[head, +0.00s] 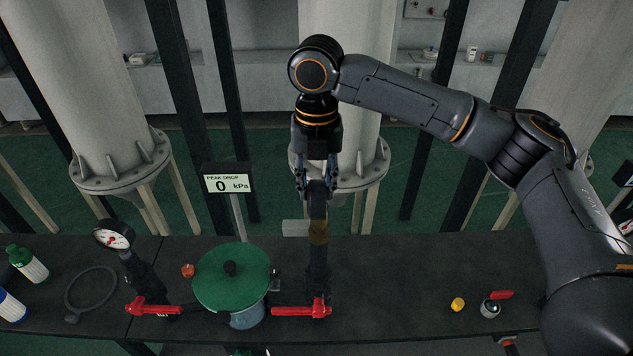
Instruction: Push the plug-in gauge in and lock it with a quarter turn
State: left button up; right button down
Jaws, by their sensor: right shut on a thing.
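My right gripper (317,178) points straight down at the middle of the view and is shut on the top of a dark upright part, which seems to be the plug-in gauge (318,206). A brownish round piece (318,232) and a short pale cylinder (295,228) show on it; no dial face is visible. Below it, in line, is a dark fitting (318,278) with a red lever (298,311) pointing left. I cannot tell how deep the part sits in the fitting. My left gripper is not in view.
A "PEAK DROP 0 kPa" display (227,184) stands behind. Right lie a yellow piece (457,304) and a red-handled valve (491,308).

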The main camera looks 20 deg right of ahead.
jog(key=shift+f, duration=1.1)
dwell(0.3)
jog(key=c, duration=0.9)
grip_release()
jog(key=shift+r, duration=0.1)
notch_tip(320, 180, up, 12)
jog(key=shift+f, duration=0.1)
